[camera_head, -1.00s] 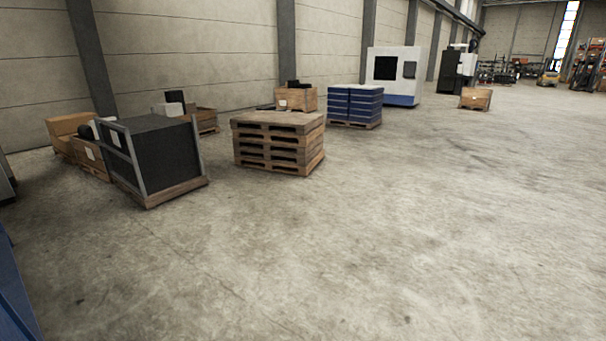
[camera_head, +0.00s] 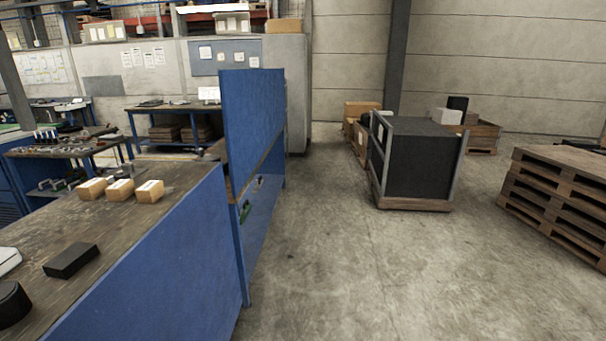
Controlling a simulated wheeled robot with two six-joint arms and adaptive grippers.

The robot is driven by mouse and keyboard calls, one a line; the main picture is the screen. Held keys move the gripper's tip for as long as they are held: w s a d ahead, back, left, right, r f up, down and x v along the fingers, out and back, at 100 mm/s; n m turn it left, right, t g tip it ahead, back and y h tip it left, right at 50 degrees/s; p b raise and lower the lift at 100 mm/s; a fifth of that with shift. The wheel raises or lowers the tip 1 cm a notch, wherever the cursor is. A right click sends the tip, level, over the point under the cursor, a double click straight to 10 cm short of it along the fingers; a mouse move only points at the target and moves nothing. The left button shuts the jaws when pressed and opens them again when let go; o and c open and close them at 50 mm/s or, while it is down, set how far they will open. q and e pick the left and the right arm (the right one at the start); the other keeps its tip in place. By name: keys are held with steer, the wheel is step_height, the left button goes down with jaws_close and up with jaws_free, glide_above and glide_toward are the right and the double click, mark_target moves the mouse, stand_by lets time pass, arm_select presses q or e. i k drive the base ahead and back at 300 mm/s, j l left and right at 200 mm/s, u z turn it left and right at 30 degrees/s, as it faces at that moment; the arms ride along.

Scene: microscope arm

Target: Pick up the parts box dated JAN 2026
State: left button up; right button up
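Three small tan boxes stand in a row on a worn workbench (camera_head: 150,240) at the left: a left box (camera_head: 91,188), a middle box (camera_head: 120,189) and a right box (camera_head: 149,191). Pale labels seem to show on them, but any writing is too small to read, so I cannot tell which is dated JAN 2026. Neither of my grippers is in view.
A black block (camera_head: 71,260) and a dark round object (camera_head: 12,303) lie on the near bench. Its blue side panel (camera_head: 180,270) and a tall blue partition (camera_head: 252,120) border open floor (camera_head: 340,270). A black crate (camera_head: 418,160) and stacked pallets (camera_head: 560,200) stand right.

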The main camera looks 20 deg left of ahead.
mark_target(149, 192)
steer(key=i+u, duration=0.2)
steer(key=u, duration=0.3)
steer(key=i+u, duration=0.2)
steer(key=u, duration=0.25)
steer(key=i+l+u, duration=0.15)
steer(key=u, duration=0.35)
steer(key=i+l+u, duration=0.2)
steer(key=u, duration=0.25)
steer(key=i+l+u, duration=0.15)
steer(key=l+u, duration=0.15)
steer(key=u, duration=0.2)
steer(key=l+u, duration=0.25)
steer(key=u, duration=0.25)
steer(key=i+l+u, duration=0.1)
steer(key=l+u, duration=0.35)
steer(key=j, duration=0.1)
